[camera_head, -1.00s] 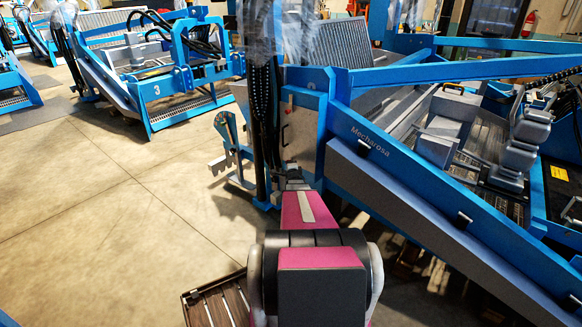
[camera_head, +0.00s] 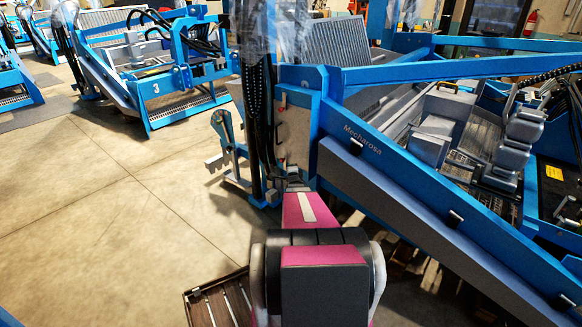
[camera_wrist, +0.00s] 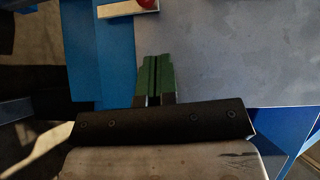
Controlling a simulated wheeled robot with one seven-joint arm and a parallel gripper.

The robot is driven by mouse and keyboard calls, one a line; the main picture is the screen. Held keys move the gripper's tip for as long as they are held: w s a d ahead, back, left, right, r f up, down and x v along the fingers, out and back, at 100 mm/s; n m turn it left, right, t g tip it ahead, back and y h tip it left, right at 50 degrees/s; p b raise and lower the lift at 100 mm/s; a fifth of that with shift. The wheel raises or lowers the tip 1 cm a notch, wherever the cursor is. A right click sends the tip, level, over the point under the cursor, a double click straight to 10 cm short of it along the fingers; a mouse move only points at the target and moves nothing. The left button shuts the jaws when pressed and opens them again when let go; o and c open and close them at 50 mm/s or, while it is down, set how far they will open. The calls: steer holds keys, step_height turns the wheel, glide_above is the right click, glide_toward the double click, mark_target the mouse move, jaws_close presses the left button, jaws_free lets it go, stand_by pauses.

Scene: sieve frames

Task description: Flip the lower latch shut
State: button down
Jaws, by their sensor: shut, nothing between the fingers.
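In the wrist view, a latch with a pale flat bar (camera_wrist: 122,10) and a round red knob (camera_wrist: 146,3) sits at the top edge, partly cut off. The bar lies across the border between a blue post (camera_wrist: 98,55) and a grey panel (camera_wrist: 235,50). My gripper (camera_wrist: 155,58) has green fingertips pressed together, with nothing between them. They point up the picture, below the latch and apart from it. In the head view, a small orange-red latch part (camera_head: 284,98) shows high on the blue machine's post. My arm hides the gripper and the lower area there.
The blue machine frame (camera_head: 400,185) with its sloping beam fills the right side. Black hoses (camera_head: 255,110) hang left of the post. A slatted wooden pallet (camera_head: 222,300) lies at the bottom. Concrete floor (camera_head: 90,210) at left is open.

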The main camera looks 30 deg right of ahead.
steer(key=v, duration=0.6)
steer(key=shift+r, duration=0.25)
steer(key=shift+s, duration=0.15)
steer(key=s+a+n+g+y, duration=0.2)
steer(key=a+n+g, duration=0.3)
steer(key=a, duration=0.5)
steer(key=s+a+n+g+y, duration=0.25)
steer(key=a+n, duration=0.35)
steer(key=a, duration=0.4)
steer(key=s+a+r+n+g+y, duration=0.1)
steer(key=s+a+n+g, duration=0.3)
steer(key=a, duration=0.4)
steer(key=s+a+r+n+g+y, duration=0.1)
steer(key=s+a+r+n+g, duration=0.3)
steer(key=s+a+n, duration=0.3)
steer(key=shift+s+a+r, duration=0.35)
steer(key=shift+s+a, duration=0.05)
steer(key=shift+s, duration=0.75)
steer(key=shift+g, duration=0.25)
